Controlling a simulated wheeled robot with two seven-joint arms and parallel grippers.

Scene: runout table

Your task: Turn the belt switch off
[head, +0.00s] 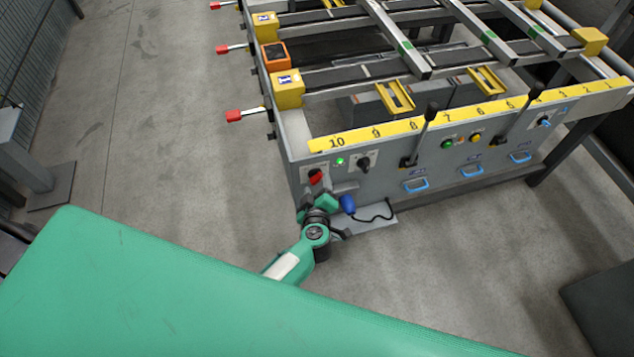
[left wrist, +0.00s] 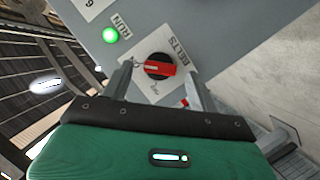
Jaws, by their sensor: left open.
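The belt switch (head: 316,178) is a red handle on a black round knob, at the left end of the grey front panel in the head view. In the left wrist view the red handle (left wrist: 160,68) lies across the knob on a white plate marked BELTS. Small marks on the plate are too small to read. My left gripper (head: 323,192) is just in front of the switch. Its two fingers (left wrist: 160,87) are apart in the left wrist view, with the handle between or just beyond their tips. I cannot tell whether they touch it. My right gripper is not in view.
A lit green RUN lamp (head: 339,161) and a black knob (head: 363,162) sit right of the switch. A blue grip (head: 348,204) on a black cable hangs close to my gripper. Black levers (head: 422,130) stand further right. The floor at left is clear.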

